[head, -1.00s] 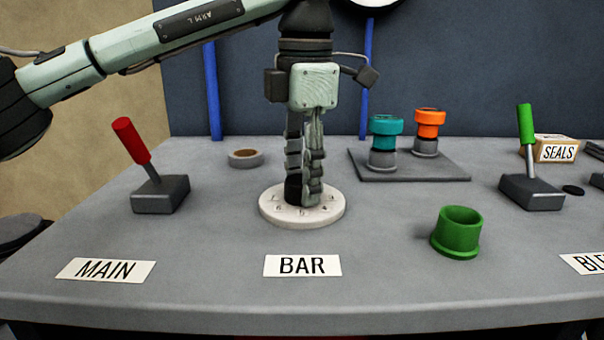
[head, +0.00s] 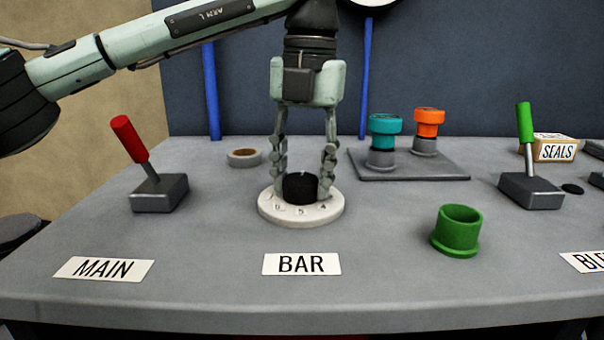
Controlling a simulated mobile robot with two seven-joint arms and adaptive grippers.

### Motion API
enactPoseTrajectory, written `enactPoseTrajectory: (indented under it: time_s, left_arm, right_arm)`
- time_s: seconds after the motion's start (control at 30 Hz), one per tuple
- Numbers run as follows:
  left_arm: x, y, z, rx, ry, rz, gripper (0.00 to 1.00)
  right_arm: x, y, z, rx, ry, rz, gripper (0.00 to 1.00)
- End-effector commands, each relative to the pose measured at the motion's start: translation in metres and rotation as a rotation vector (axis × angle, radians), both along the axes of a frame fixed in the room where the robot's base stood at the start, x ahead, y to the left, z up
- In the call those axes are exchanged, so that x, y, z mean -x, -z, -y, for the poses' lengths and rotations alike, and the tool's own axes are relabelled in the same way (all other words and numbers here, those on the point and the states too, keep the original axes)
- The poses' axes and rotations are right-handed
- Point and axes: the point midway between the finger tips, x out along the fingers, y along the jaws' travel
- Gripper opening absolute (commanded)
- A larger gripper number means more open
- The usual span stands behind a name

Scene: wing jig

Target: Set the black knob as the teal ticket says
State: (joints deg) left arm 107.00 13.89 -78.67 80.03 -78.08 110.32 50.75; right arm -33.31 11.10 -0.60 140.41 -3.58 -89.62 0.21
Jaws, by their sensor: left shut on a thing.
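The black knob (head: 301,187) sits in the middle of a round white dial (head: 301,214) on the grey bench, behind the BAR label (head: 301,264). Digits 6, 5 and 4 show on the dial's near side; others are hidden or hard to read. My left gripper (head: 302,183) points straight down over the dial, with one finger at the left and one at the right of the knob, shut on it. The teal ticket is not in view. My right gripper is not in view.
A red-handled lever (head: 131,140) stands at left and a green-handled lever (head: 525,125) at right. A green cup (head: 458,231) stands front right. Teal (head: 385,125) and orange (head: 428,122) caps stand on a dark plate (head: 440,172). A tape roll (head: 244,157) lies back left.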

Motion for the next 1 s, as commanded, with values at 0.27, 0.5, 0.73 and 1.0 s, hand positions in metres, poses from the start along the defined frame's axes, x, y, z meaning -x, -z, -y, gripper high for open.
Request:
enactPoseTrajectory:
  time_s: [0.27, 0.5, 0.73, 1.0]
  left_arm:
    - [0.0004, 0.0005, 0.0002, -0.002, -0.101, -0.001, 0.14]
    - [0.0003, 0.0005, 0.0002, -0.002, -0.126, -0.002, 0.14]
    - [0.0003, 0.0005, 0.0003, -0.001, -0.126, -0.002, 0.14]
    - [0.0002, 0.0004, 0.0002, 0.0, -0.125, -0.001, 0.64]
  right_arm:
    - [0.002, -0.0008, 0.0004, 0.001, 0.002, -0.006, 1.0]
    - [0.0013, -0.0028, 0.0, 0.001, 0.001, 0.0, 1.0]
    - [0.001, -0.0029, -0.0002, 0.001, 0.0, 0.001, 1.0]
    - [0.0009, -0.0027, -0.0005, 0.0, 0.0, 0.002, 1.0]
